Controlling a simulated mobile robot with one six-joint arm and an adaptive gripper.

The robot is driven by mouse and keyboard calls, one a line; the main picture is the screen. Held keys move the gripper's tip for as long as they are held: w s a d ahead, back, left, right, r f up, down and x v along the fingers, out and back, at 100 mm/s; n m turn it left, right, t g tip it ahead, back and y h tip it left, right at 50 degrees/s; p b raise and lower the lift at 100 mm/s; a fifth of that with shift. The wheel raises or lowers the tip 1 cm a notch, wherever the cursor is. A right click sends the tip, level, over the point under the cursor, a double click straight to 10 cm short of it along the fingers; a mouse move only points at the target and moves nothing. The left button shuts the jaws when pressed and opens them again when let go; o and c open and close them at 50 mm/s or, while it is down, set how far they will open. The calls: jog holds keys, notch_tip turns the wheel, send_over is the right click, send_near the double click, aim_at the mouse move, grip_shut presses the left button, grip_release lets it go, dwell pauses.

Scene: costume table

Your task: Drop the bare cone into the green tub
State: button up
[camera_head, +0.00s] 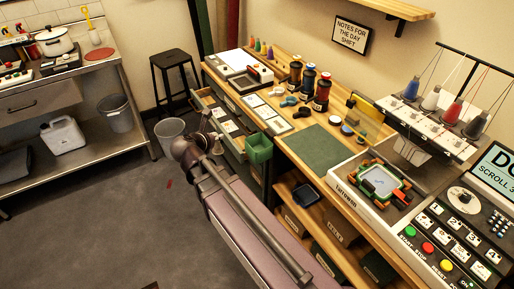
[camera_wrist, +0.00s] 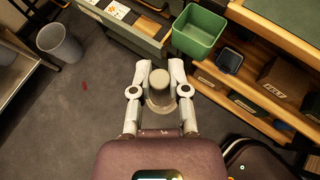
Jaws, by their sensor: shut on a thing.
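The bare cone (camera_wrist: 159,94), greyish beige and seen nearly end-on, sits between the two pale fingers of my gripper (camera_wrist: 160,78) in the wrist view. The fingers are shut on its sides, and it is held above the grey floor. The green tub (camera_wrist: 199,31) is ahead and slightly right of the gripper in the wrist view, apart from the cone. In the head view the green tub (camera_head: 259,148) hangs at the front of the workbench, right of my arm.
An open drawer (camera_head: 222,122) with cards juts out left of the tub. A grey bin (camera_wrist: 59,43) stands on the floor at left. Shelves with a dark tray (camera_head: 305,195) and boxes lie below the bench. The workbench holds thread spools (camera_head: 322,92) and an embroidery machine (camera_head: 440,128).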

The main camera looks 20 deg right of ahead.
jog(key=w+d+m+g+h, duration=0.1)
jog(key=w+d, duration=0.2)
jog(key=d, duration=0.7)
jog(key=w+d+f+m+g+h+b, duration=0.1)
jog(key=w+d+m, duration=0.1)
jog(key=d, duration=0.8)
jog(key=shift+w+g, duration=0.3)
jog(key=shift+w, duration=0.45)
jog(key=shift+f, duration=0.2)
jog(key=shift+f+b, duration=2.85)
jog(key=shift+b, duration=0.25)
jog(key=o, duration=0.8)
jog(key=shift+o, duration=0.2)
